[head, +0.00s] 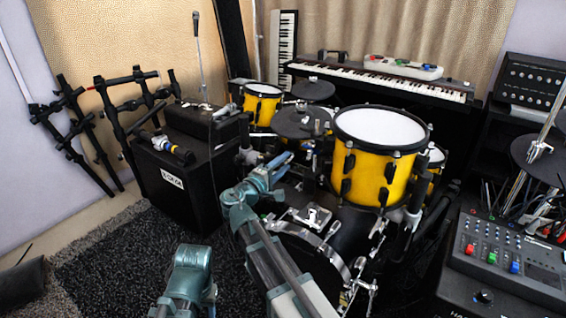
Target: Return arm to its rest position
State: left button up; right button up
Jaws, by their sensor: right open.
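My right arm (262,248) reaches up from the bottom middle, bent at the wrist. Its right gripper (284,160) is open, in front of the drum kit and left of the large yellow drum (375,168). I see nothing between its fingers, though they are small against the dark drums. A teal joint of my other arm (192,268) shows at the bottom; my left gripper is out of view. A dark pad (300,121) lies behind the right gripper. I cannot tell whether the gripper touches any part of the kit.
A smaller yellow drum (262,104) and a keyboard (390,80) stand behind. A mixer (510,255) is at the right. Carpet (110,262) is clear at lower left.

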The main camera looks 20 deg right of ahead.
jog(key=shift+s, duration=0.1)
jog(key=s+a+f+m+g+y+p, duration=0.15)
jog(key=s+a+f+g+y, duration=0.35)
jog(key=s, duration=0.5)
jog(key=s+a+f+m+g+y+p, duration=0.1)
jog(key=s+a+f+g+y+p, duration=0.1)
jog(key=s+a+f+y, duration=0.4)
jog(key=s+a+f+m+g+y+p, duration=0.15)
jog(key=s+a+f+g, duration=0.3)
jog(key=s+a, duration=0.6)
notch_tip(320, 180, up, 37)
jog(key=s+d+p, duration=0.1)
jog(key=d+p, duration=0.1)
jog(key=p, duration=3.6)
jog(key=shift+s+d+y, duration=0.25)
jog(key=shift+d+y, duration=0.1)
